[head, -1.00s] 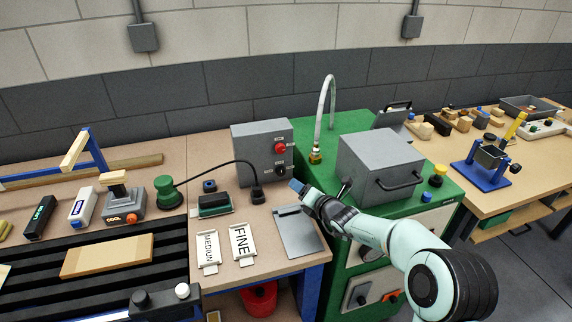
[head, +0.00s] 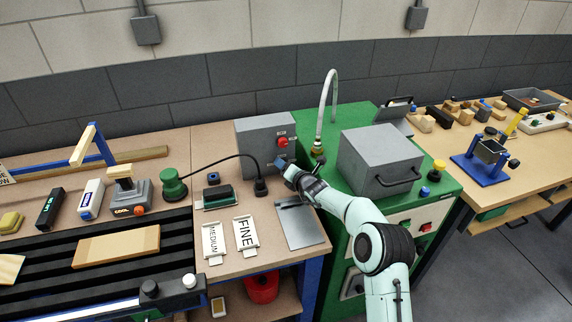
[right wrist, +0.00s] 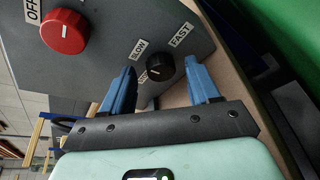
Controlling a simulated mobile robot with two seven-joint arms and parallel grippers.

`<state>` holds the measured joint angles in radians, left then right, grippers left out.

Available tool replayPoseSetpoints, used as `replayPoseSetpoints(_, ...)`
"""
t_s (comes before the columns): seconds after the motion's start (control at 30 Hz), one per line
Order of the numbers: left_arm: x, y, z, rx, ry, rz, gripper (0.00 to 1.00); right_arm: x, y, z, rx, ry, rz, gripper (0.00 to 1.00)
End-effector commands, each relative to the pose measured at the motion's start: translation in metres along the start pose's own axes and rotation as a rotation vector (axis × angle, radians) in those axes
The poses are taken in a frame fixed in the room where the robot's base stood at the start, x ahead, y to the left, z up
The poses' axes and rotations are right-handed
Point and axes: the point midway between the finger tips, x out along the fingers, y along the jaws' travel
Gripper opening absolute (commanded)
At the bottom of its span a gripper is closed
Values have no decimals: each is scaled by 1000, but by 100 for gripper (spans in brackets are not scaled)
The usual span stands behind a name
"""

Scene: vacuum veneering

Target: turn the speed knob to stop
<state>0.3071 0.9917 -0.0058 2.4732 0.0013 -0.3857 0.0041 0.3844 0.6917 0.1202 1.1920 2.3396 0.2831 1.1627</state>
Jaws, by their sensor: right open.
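The grey control box (head: 258,140) stands at the back of the bench. In the right wrist view its black speed knob (right wrist: 160,67) has a pale pointer line and sits among labels SLOW (right wrist: 138,49), FAST (right wrist: 181,35) and a third, partly hidden one. My right gripper (right wrist: 160,70) is open, its two blue fingers on either side of the knob in that view; contact cannot be made out. In the head view the right gripper (head: 283,168) is at the box's lower right front and covers the knob. My left gripper is out of view.
A red knob (right wrist: 64,31) beside an OFF label is on the same panel. A black plug with cable (head: 261,187) stands left of my gripper. A grey plate (head: 301,226) lies in front. A grey lidded box (head: 378,160) is on the green cabinet to the right.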

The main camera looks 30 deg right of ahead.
Motion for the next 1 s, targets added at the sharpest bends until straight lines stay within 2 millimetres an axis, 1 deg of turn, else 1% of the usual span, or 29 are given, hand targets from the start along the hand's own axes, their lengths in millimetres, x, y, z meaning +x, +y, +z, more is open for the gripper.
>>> replayPoseSetpoints(0.13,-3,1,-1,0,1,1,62,5,0,0,0,0,-1,61)
replayPoseSetpoints(0.37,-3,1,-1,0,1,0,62,5,-1,-1,0,0,-1,61)
replayPoseSetpoints(0.47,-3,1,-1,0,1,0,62,5,-1,0,0,0,-1,31)
replayPoseSetpoints(0.5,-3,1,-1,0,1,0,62,5,-1,0,0,0,-1,18)
replayPoseSetpoints(0.53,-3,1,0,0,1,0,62,5,-1,0,0,0,-1,9)
replayPoseSetpoints(0.57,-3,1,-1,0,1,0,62,5,-1,0,0,0,-1,5)
replayPoseSetpoints(0.77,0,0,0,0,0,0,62,5,-1,-1,-8,0,-3,5)
replayPoseSetpoints(0.87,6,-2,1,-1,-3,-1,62,5,-1,-2,-27,-2,-8,5)
replayPoseSetpoints(1.0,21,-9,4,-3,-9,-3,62,5,-2,-3,-81,-7,-26,5)
